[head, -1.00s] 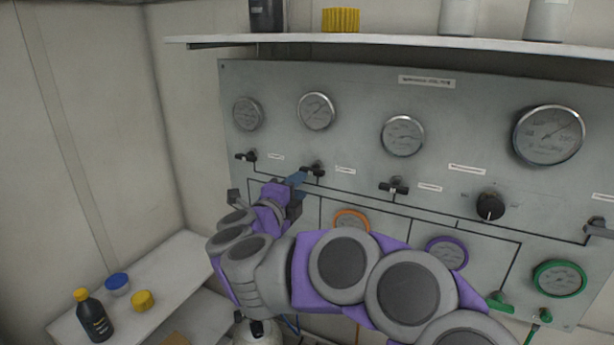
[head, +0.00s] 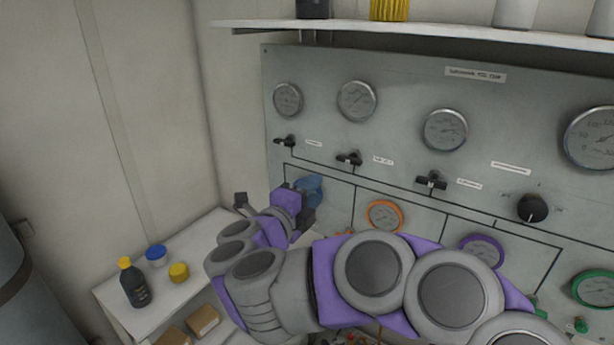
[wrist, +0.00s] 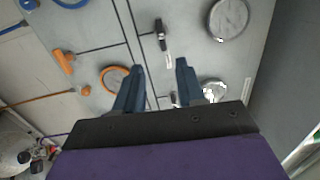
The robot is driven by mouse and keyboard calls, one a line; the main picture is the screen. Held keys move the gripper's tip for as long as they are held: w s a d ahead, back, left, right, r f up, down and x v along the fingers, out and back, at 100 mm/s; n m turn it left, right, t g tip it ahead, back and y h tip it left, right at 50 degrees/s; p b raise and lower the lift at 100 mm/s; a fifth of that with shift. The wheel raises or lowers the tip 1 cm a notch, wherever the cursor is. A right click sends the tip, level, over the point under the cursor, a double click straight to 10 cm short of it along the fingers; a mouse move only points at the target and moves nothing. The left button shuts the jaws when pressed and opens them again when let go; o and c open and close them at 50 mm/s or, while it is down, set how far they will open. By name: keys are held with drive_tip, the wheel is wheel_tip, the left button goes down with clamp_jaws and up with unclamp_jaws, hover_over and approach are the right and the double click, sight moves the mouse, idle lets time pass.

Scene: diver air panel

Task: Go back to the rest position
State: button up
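My gripper (wrist: 160,66) shows two blue fingers spread apart with nothing between them in the wrist view. In the head view my gripper (head: 302,200) is in front of the panel (head: 440,100), below the two left black valve handles. The left handle (head: 285,141) and the second handle (head: 349,158) stand clear of it. A third black handle (head: 431,180) is farther right. The orange-ringed gauge (head: 385,215) is right of my gripper. My arm hides part of the lower panel.
A white side table (head: 205,245) at left holds a dark yellow-capped bottle (head: 135,285), a blue-lidded jar (head: 156,255) and a yellow jar (head: 179,272). A shelf (head: 420,30) runs above the panel. A black knob (head: 532,208) is at right. The wall at left is bare.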

drive_tip(key=a+r+n+t+y, duration=0.4)
drive_tip(key=a+r+n+y, duration=0.45)
drive_tip(key=n+y, duration=0.35)
drive_tip(key=s+a+f+n+g+y, duration=0.5)
drive_tip(key=s+f+n+g+y, duration=0.2)
drive_tip(key=s+n, duration=0.15)
drive_tip(key=s+d+f+n+g+h, duration=0.2)
drive_tip(key=s+d+f+n+g, duration=0.25)
drive_tip(key=s+f, duration=0.35)
drive_tip(key=s+d+f+g+h, duration=0.3)
drive_tip(key=s+d+f, duration=0.3)
drive_tip(key=s+d, duration=0.3)
drive_tip(key=s+d+f+g+h, duration=0.3)
drive_tip(key=s+d+f+g, duration=0.3)
drive_tip(key=s+d, duration=0.4)
drive_tip(key=s, duration=0.3)
drive_tip(key=shift+s+h, duration=0.25)
drive_tip(key=shift+h, duration=0.05)
